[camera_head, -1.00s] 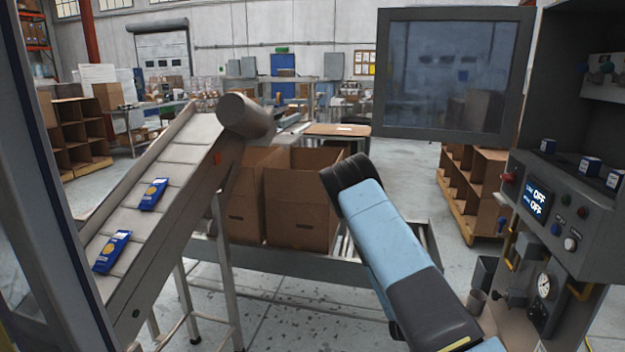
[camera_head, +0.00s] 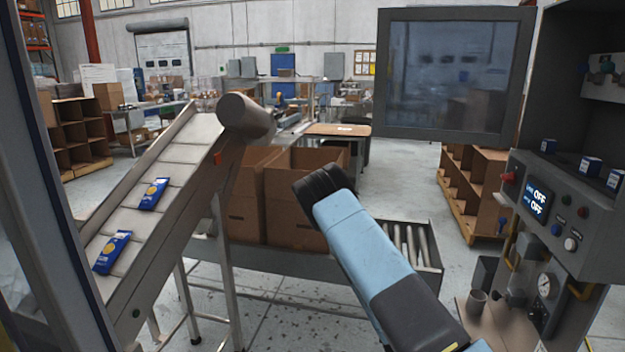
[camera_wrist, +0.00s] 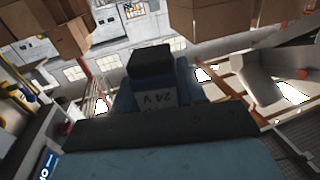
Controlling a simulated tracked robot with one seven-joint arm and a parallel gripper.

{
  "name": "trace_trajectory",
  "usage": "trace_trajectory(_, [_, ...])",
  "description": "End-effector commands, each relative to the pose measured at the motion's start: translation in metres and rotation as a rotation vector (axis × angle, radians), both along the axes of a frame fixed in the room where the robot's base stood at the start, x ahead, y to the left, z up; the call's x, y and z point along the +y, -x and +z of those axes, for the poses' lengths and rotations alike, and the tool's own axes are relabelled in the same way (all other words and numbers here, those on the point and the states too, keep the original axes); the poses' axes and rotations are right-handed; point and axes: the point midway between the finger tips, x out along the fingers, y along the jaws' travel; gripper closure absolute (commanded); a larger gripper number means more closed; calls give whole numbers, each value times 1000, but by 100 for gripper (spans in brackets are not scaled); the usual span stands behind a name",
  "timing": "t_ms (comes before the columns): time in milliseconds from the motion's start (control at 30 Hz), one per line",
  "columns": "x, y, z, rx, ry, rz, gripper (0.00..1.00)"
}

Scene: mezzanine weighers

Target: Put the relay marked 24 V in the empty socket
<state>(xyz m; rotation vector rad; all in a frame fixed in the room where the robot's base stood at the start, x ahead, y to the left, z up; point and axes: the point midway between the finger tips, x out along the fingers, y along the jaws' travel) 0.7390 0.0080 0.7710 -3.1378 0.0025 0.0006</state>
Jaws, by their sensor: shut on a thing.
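In the wrist view, the relay marked 24 V (camera_wrist: 156,98) is a blue block with a pale label, and the lettering is upside down. My gripper (camera_wrist: 152,88) is shut on it, with dark gripper parts above and below the label. In the head view, my light-blue arm reaches up over the roller conveyor, and I cannot make out the relay there. Several small blue-and-white blocks, one of them here (camera_head: 590,166), stand on top of the control panel (camera_head: 565,200) at the right. Their marks are too small to read. I cannot make out the empty socket.
A sloped conveyor (camera_head: 165,205) with blue packets (camera_head: 112,252) stands at the left. Open cardboard boxes (camera_head: 290,205) are on the roller conveyor (camera_head: 408,243). A dark screen (camera_head: 455,75) hangs at upper right. A gauge (camera_head: 544,286) is below the panel.

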Motion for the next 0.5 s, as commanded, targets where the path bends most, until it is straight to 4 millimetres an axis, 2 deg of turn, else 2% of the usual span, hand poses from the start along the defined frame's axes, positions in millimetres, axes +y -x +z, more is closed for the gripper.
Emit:
trace_trajectory(33, [0, 6, -8, 4, 2, 1, 91])
trace_trajectory(200, [0, 18, -19, 1, 4, 3, 91])
trace_trajectory(500, [-2, 20, -21, -3, 1, -1, 91])
